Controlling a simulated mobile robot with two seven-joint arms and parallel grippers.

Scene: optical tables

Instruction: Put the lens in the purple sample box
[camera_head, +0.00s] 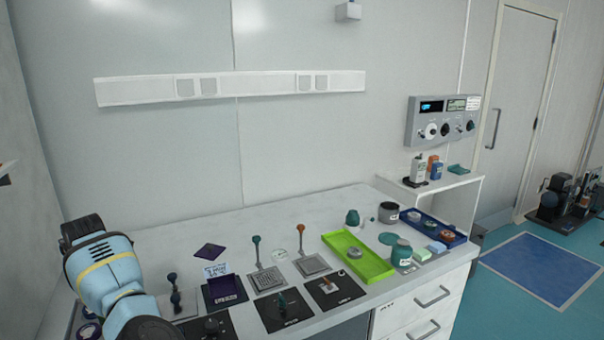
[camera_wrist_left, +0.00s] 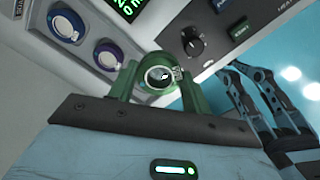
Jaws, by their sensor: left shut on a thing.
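A purple diamond-shaped plate (camera_head: 210,251) lies farther back.
A dark post (camera_head: 174,290) stands between my arm and the box. Grey plates with upright levers (camera_head: 268,279) and black mats (camera_head: 286,311) lie to the box's right. A green tray (camera_head: 358,258) is farther right. The back of the table is clear.

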